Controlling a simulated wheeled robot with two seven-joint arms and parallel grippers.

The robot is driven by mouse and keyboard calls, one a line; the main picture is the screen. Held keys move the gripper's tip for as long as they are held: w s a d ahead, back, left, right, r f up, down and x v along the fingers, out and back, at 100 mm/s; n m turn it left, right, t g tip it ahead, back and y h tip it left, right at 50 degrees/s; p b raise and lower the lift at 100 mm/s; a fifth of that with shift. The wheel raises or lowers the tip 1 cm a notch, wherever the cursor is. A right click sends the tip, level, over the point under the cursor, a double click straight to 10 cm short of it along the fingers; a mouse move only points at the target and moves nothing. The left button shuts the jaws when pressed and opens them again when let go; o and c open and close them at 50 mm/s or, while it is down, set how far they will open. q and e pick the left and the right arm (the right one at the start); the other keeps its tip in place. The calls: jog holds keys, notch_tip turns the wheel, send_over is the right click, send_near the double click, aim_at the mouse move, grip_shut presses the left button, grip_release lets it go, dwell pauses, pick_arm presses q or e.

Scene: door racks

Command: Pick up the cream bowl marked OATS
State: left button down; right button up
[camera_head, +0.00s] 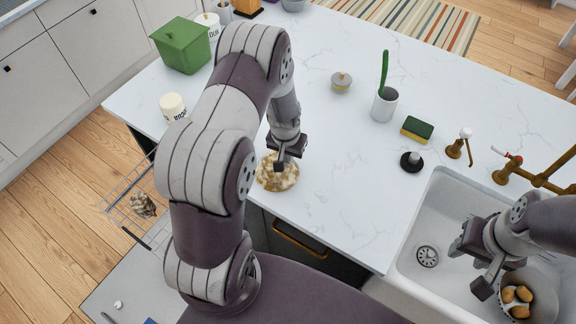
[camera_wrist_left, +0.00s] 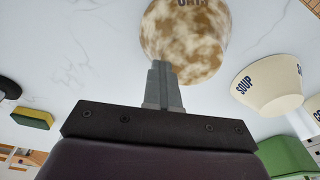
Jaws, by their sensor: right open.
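The OATS bowl (camera_head: 277,178) is mottled brown and cream and sits by the front edge of the white counter. In the left wrist view the OATS bowl (camera_wrist_left: 185,40) is at the top, its lettering cut off by the frame edge. My left gripper (camera_head: 283,160) is at the bowl's rim from above. In the wrist view the left gripper's fingers (camera_wrist_left: 163,72) are close together and overlap the bowl's edge, seemingly shut on the rim; the contact itself is hidden. My right gripper (camera_head: 473,268) is open over the sink.
A cream SOUP bowl (camera_wrist_left: 268,88) stands nearby. A green box (camera_head: 182,47), a small lidded pot (camera_head: 341,81), a grey cup with a green brush (camera_head: 384,105) and a sponge (camera_head: 417,129) are on the counter. A bowl of potatoes (camera_head: 545,292) is in the sink (camera_head: 412,235).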

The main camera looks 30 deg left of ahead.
pick_arm(q)
jog(key=shift+s+f, duration=0.6)
pick_arm(e)
jog(key=shift+f, duration=0.25)
pick_arm(q)
jog(key=shift+w+a+r, duration=0.1)
jog(key=shift+a+r, duration=0.1)
jog(key=shift+r, duration=0.05)
jog(key=shift+w+a+r+b, duration=0.3)
jog(key=shift+r+b, duration=0.1)
jog(key=shift+r, duration=0.15)
jog(key=shift+w+a+r+b, duration=0.15)
jog(key=shift+a+r+b, duration=0.1)
jog(key=shift+r+b, duration=0.2)
jog(key=shift+s+a+r, duration=0.3)
jog(key=shift+s+r, duration=0.3)
jog(key=shift+r, duration=0.2)
jog(key=s+a+r+b, duration=0.2)
jog(key=s+r, duration=0.5)
jog(key=s, duration=0.2)
jog(key=shift+s+a+b, duration=0.35)
jog(key=shift+s, duration=0.05)
pick_arm(e)
jog(key=f, duration=0.3)
jog(key=a+f, duration=0.1)
jog(key=shift+w+f, duration=0.15)
jog(key=shift+w, duration=0.15)
pick_arm(q)
jog(key=c, duration=1.9)
grip_release()
